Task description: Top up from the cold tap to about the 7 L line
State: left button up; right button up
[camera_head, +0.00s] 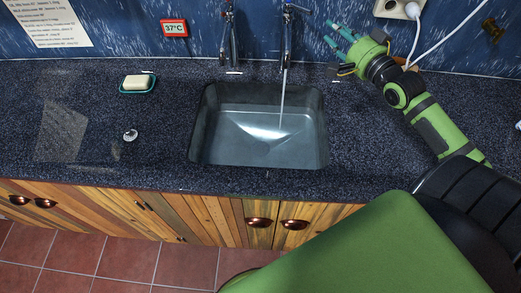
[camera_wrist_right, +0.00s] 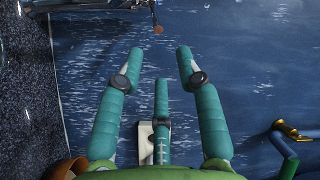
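Two metal taps stand behind the sink (camera_head: 200,130), a left tap (camera_head: 229,40) and a right tap (camera_head: 288,35). A thin stream of water (camera_head: 282,100) falls from the right tap into the sink. Pale water (camera_head: 262,132) shows in the basin; I cannot read a litre line or its level. I cannot tell which tap is cold. My right gripper (camera_head: 341,38) is open and empty, to the right of the right tap and apart from it. In the right wrist view its teal fingers (camera_wrist_right: 152,75) are spread, with part of a tap (camera_wrist_right: 120,10) beyond. My left gripper is not in view.
A red-framed display (camera_head: 174,28) reads 37°C on the wall. A soap bar (camera_head: 137,82) sits in a teal dish on the left counter, near a small round metal piece (camera_head: 130,135). A white socket (camera_head: 398,8) with cables is behind my right arm. The left counter is mostly clear.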

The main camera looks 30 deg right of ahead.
dwell(0.4)
jog(key=c, duration=0.3)
jog(key=shift+d+m, duration=0.3)
jog(key=shift+d, duration=0.1)
grip_shut()
jog(key=w+d+r+m+h, duration=0.15)
jog(key=w+d+m, duration=0.4)
jog(key=w, duration=0.55)
jog(key=shift+t+h, duration=0.3)
jog(key=shift+h, duration=0.05)
jog(key=a+p, duration=0.1)
jog(key=a, duration=0.1)
jog(key=a+f+p, duration=0.1)
jog(key=a+p, duration=0.1)
jog(key=shift+s, duration=0.15)
jog(key=shift+f, duration=0.1)
